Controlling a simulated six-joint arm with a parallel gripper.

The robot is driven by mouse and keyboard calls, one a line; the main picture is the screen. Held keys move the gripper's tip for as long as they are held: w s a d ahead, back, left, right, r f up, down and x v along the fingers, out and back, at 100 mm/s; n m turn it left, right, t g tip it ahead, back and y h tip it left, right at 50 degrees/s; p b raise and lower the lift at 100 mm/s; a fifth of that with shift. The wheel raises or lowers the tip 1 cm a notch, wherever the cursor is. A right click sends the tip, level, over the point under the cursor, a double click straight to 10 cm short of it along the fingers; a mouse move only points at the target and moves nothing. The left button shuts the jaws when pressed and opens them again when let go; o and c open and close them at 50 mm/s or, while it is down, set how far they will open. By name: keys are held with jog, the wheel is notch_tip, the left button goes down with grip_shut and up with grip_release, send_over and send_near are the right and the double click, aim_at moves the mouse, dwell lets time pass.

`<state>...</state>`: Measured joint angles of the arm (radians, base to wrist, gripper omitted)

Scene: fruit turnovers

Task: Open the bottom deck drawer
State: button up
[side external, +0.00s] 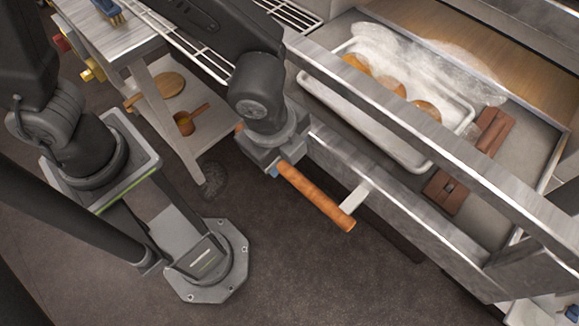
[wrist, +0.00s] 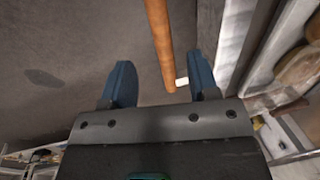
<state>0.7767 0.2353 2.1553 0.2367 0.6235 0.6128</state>
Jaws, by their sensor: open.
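The orange-brown wooden handle (side external: 316,195) stands out from the metal deck front (side external: 385,190) on a pale bracket (side external: 355,196). My gripper (side external: 273,170) is at the handle's far left end and hides that end in the side view. In the wrist view, my gripper (wrist: 161,65) has its two blue fingers apart, with the handle (wrist: 160,40) running between them in the picture. Contact cannot be told. Above the front, a pale tray (side external: 310,84) holds several browned turnovers (side external: 390,84) amid white steam. How far the bottom drawer is out cannot be told.
Two dark brown blocks (side external: 492,130) (side external: 446,191) lie beside the tray. A long metal rail (side external: 420,140) crosses above the front. A wire rack (side external: 190,45) and a small side table (side external: 125,42) stand at the upper left. The dark floor (side external: 310,275) below the handle is clear.

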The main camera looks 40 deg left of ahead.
aim_at(289, 171)
jog(key=f, duration=0.3)
jog(key=w+f, duration=0.1)
jog(key=f, duration=0.4)
jog(key=shift+w+f, duration=0.4)
jog(key=shift+c, duration=0.3)
grip_shut()
jog(key=shift+s, duration=0.1)
